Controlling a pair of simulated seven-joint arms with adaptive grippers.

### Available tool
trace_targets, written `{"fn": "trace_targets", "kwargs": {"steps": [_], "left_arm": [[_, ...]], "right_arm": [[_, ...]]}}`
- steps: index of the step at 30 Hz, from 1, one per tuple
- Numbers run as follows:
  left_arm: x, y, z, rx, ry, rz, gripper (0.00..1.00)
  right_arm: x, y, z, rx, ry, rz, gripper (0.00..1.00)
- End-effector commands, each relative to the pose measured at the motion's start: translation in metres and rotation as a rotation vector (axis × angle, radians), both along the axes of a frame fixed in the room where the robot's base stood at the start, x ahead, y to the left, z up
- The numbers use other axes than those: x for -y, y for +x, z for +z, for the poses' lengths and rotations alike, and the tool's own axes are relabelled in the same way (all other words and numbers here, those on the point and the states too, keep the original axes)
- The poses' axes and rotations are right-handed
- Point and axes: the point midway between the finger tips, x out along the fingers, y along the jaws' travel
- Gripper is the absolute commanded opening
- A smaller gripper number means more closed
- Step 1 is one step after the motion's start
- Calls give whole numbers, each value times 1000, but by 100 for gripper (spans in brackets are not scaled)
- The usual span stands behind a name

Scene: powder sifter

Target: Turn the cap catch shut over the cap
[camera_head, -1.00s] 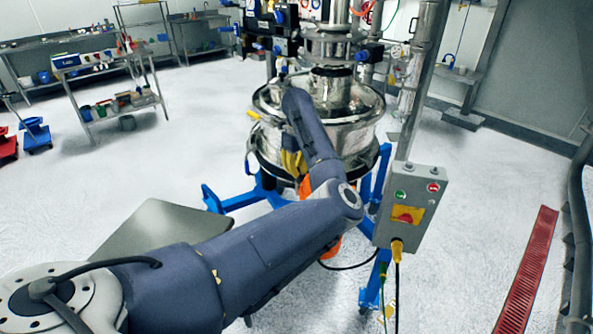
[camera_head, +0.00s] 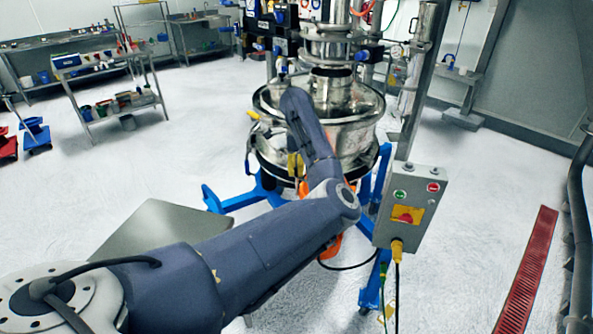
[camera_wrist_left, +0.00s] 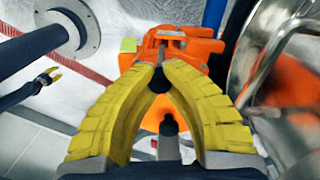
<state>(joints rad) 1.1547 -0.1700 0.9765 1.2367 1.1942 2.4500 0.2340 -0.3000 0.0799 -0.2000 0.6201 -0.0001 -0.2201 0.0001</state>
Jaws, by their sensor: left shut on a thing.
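My left gripper (camera_head: 294,166) is low at the front of the metal sifter drum (camera_head: 352,137), mostly behind my own forearm in the head view. In the left wrist view my left gripper (camera_wrist_left: 161,75) has its two yellow fingers closed at the tips around a small dark piece, which I take for the cap catch (camera_wrist_left: 160,83). Most of it is covered by the fingers. An orange housing (camera_wrist_left: 205,48) lies just beyond the tips. I cannot make out the cap. A small dark gripper with yellow tips, seemingly my right one (camera_wrist_left: 47,77), shows far left; its opening is unclear.
The shiny drum wall (camera_wrist_left: 255,65) stands close to the right of the fingers in the wrist view. A blue frame (camera_head: 230,200) carries the sifter. A grey control box (camera_head: 412,210) on a post stands to the right.

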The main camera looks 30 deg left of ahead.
Motion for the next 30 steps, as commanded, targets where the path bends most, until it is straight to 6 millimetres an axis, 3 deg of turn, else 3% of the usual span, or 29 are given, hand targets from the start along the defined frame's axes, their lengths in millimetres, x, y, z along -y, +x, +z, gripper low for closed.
{"fn": "trace_targets", "kwargs": {"steps": [20, 21, 30], "left_arm": [[2, 1, -1, 1, -4, 54, 0], [2, 1, -1, 1, -4, 54, 11], [1, 0, 0, 1, -2, 55, 45]], "right_arm": [[0, 0, 0, 0, 0, 0, 44], [0, 0, 0, 0, 0, 0, 44], [0, 0, 0, 0, 0, 0, 44]]}}
